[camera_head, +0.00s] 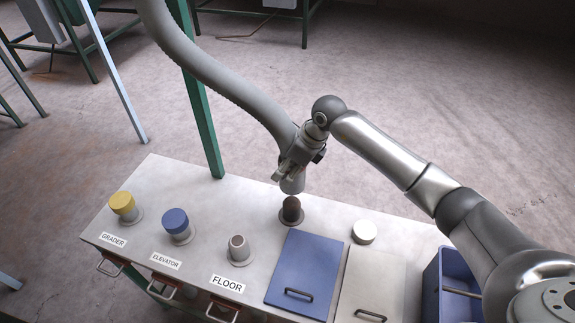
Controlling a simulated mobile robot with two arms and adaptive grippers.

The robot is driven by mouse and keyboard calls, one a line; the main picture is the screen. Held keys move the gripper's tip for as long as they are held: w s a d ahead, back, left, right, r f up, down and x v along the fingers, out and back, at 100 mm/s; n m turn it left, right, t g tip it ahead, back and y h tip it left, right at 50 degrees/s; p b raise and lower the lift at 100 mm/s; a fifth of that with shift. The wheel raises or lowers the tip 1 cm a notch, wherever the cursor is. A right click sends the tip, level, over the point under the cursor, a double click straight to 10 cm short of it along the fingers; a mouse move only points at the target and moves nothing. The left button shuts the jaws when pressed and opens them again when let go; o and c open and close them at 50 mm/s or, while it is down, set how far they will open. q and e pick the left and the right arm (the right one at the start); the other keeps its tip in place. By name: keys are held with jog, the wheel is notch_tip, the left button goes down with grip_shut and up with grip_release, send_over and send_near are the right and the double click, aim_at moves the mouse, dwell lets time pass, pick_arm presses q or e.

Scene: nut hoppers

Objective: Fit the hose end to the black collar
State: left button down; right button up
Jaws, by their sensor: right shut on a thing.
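The grey hose (215,72) comes down from the top of the view and bends toward the bench. My right gripper (294,166) is shut on the hose near its lower end. The pale hose end (293,184) points down below the gripper, slightly tilted. The black collar (291,211) stands upright on a round flange at the back of the bench, right under the hose end. The hose end appears just above the collar's top; whether they touch I cannot tell. My left gripper is not in view.
The bench top (155,182) also holds a yellow collar (122,203), a blue collar (175,221), a grey-brown collar (239,248) and a white round part (364,232). A blue lid (304,270) lies in front of the black collar. A green post (207,130) rises behind the bench.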

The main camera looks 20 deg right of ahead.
jog(key=shift+f+b, duration=1.6)
jog(key=shift+f, duration=1.45)
jog(key=shift+f+b, duration=1.45)
jog(key=shift+f, duration=0.05)
jog(key=o, duration=1.3)
jog(key=v, duration=1.2)
